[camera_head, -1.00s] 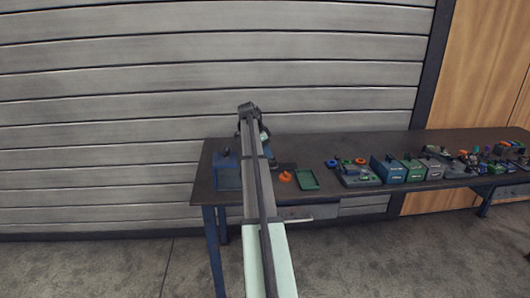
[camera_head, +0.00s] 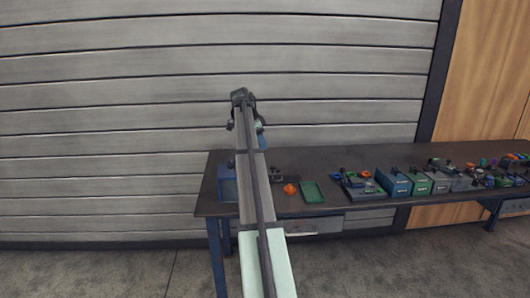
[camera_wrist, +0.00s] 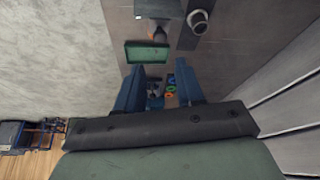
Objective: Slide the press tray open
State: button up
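A blue box-shaped unit (camera_head: 227,183) stands at the left end of the bench, partly hidden by my arm. It may be the press, but no tray on it is clear. In the wrist view, a dark box (camera_wrist: 155,9) and a grey plate with a round pipe flange (camera_wrist: 198,20) are at the top; I cannot tell whether either belongs to the press. My gripper (camera_wrist: 160,70) is open, with two blue fingers apart and nothing held between them. It is above the bench. In the head view my arm hides most of the gripper.
A shallow green tray (camera_head: 312,192) lies on the bench (camera_head: 330,160), beside an orange part (camera_head: 290,189). Further right are several blue, green and grey boxes and fixtures (camera_head: 395,183). A slatted wall (camera_head: 130,120) rises behind the bench.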

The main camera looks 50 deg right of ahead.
jog(key=shift+v, duration=1.15)
jog(key=s+a, duration=1.1)
jog(key=shift+s, duration=0.3)
dwell(0.7)
